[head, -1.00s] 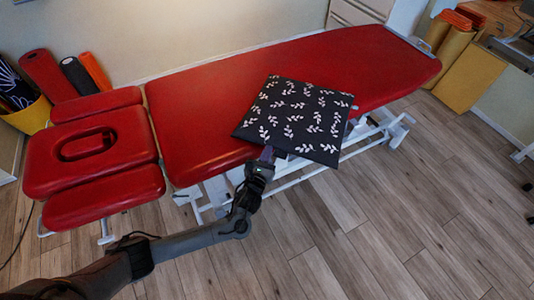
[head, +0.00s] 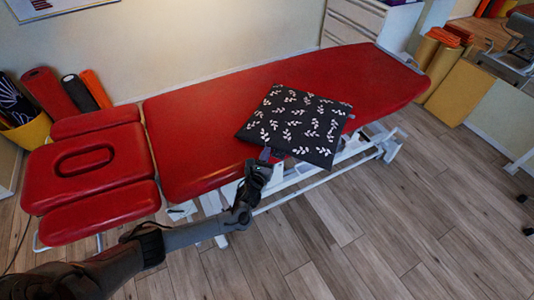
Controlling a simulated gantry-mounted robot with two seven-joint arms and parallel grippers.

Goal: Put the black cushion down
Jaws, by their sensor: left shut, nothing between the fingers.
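The black cushion (head: 295,125) with white leaf sprigs is over the red treatment table (head: 200,110). It appears to lie on the top, its near edge reaching past the table's front edge. My left gripper (head: 266,154) comes in from the front and is at the cushion's near edge, left of its middle. Its fingers are shut with nothing between them. The fingertips are partly hidden at the cushion's edge, and I cannot tell whether they touch it. My right gripper is not in view.
The table's headrest (head: 85,165) with a face hole is at the left. Rolled mats (head: 95,88) and a yellow bin (head: 30,130) stand behind it. White drawers (head: 352,22) are at the back, yellow foam blocks (head: 460,88) at the right. The red top left of the cushion is clear.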

